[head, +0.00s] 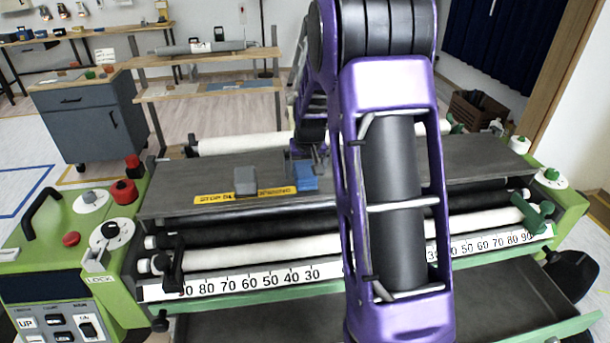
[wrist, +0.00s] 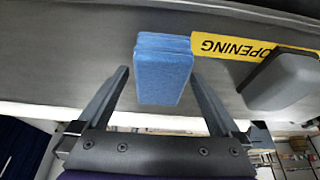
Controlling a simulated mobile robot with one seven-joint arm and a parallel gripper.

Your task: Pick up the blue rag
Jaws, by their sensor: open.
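The blue rag (head: 305,176) lies on the grey top plate of the pasting machine, just right of the yellow label in the head view. It looks like a folded block in the wrist view (wrist: 163,70). My gripper (wrist: 160,95) is open, with one finger on each side of the rag and a gap on both sides. The rag reaches in between the fingers.
The grey plate (head: 190,180) is otherwise clear. White rollers (head: 210,255) and green control housings lie around it.

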